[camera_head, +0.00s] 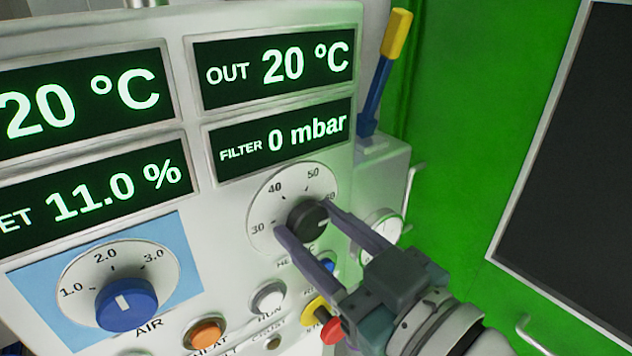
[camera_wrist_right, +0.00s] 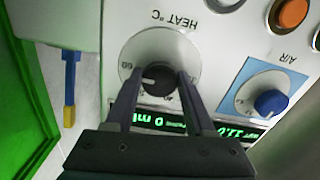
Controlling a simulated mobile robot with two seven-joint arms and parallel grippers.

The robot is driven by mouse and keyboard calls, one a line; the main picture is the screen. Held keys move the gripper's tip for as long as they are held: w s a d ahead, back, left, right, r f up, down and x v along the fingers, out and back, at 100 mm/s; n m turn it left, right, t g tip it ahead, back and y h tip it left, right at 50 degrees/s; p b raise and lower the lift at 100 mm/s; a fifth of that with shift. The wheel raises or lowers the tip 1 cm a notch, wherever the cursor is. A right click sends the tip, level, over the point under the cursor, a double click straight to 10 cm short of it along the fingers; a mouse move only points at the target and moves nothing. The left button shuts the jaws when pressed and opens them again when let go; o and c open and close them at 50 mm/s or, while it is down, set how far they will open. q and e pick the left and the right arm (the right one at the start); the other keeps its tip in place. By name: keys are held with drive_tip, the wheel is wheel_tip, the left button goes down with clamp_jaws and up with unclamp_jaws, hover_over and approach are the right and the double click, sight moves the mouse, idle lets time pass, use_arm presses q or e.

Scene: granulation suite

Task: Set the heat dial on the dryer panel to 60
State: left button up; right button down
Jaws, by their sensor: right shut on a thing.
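The heat dial (camera_head: 309,217) is a black knob with a white mark, on a round white scale plate (camera_head: 270,203) on the dryer panel (camera_head: 225,222). In the head view its mark points right, to the side where a partly hidden 60 is printed; I cannot tell if it lines up exactly. My right gripper (camera_head: 303,219) is shut on the knob, one finger on each side. The right wrist view shows the knob (camera_wrist_right: 157,79) upside down between the fingers (camera_wrist_right: 157,85), its mark pointing left. The fingers hide part of the scale. My left gripper is not in view.
A blue air dial (camera_head: 126,303) sits lower left. Below the heat dial are a white run button (camera_head: 267,297), an orange button (camera_head: 202,333) and a red-and-yellow stop button (camera_head: 329,327). A blue lever with a yellow handle (camera_head: 397,35) stands upper right, above a gauge (camera_head: 383,227).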

drive_tip(key=shift+c, duration=1.3)
unclamp_jaws()
drive_tip(key=b+v, duration=0.1)
drive_tip(key=v, duration=0.9)
drive_tip(key=shift+b, duration=0.4)
